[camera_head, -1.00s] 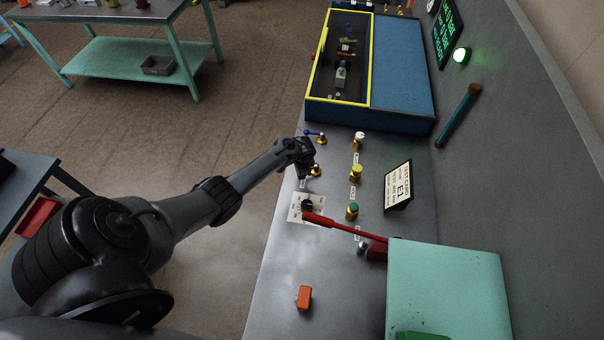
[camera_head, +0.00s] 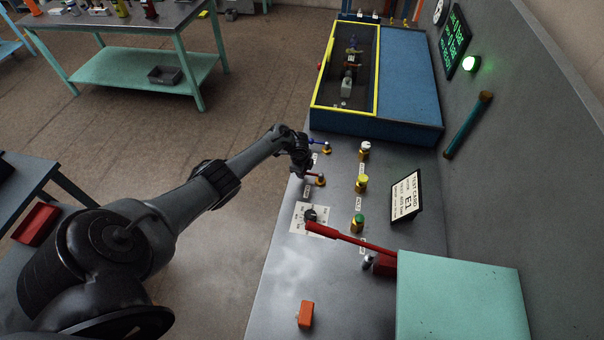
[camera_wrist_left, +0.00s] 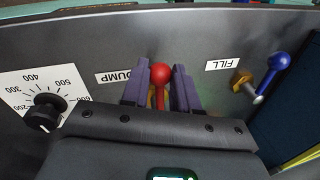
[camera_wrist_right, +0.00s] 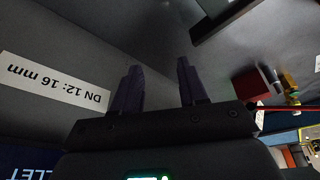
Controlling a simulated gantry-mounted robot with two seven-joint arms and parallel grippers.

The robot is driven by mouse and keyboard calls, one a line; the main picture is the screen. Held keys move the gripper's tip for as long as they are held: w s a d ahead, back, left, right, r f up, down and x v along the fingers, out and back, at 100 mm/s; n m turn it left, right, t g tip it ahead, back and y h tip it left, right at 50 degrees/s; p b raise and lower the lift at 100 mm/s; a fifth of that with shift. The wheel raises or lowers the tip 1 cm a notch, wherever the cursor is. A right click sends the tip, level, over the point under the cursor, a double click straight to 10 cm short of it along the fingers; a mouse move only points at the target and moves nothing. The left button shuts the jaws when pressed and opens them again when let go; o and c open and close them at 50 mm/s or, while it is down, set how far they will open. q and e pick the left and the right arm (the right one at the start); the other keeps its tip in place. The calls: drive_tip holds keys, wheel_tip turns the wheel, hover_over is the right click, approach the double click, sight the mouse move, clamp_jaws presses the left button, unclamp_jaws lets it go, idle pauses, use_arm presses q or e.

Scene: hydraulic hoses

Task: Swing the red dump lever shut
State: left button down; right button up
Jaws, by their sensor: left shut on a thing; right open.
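The dump lever has a red ball knob, seen in the left wrist view (camera_wrist_left: 160,75) beside the DUMP label (camera_wrist_left: 120,76). In the head view, the red dump lever (camera_head: 312,176) stands on a brass base on the bench, partly hidden by my gripper. My left gripper (camera_wrist_left: 161,90) is shut on the lever, its purple fingers on either side of the red ball; it also shows in the head view (camera_head: 303,168). My right gripper (camera_wrist_right: 157,85) is open and empty in its own wrist view and is outside the head view.
The blue fill lever (camera_wrist_left: 279,62) is close beside the dump lever. A black knob (camera_wrist_left: 45,110) on a pressure scale lies on the other side. A long red handle (camera_head: 345,236), yellow valve (camera_head: 361,184), green valve (camera_head: 357,222) and yellow-framed blue box (camera_head: 408,85) surround the area.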

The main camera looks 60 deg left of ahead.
idle(0.4)
use_arm(q)
drive_tip(key=c, duration=0.9)
unclamp_jaws()
drive_tip(key=shift+o, duration=0.2)
drive_tip(key=shift+r+p, duration=0.3)
drive_tip(key=shift+r, duration=0.3)
wheel_tip(320, 180, up, 9)
drive_tip(key=s+d+p, duration=0.1)
drive_tip(key=p, duration=0.2)
drive_tip(key=shift+s+r, duration=0.2)
drive_tip(key=shift+s, duration=0.15)
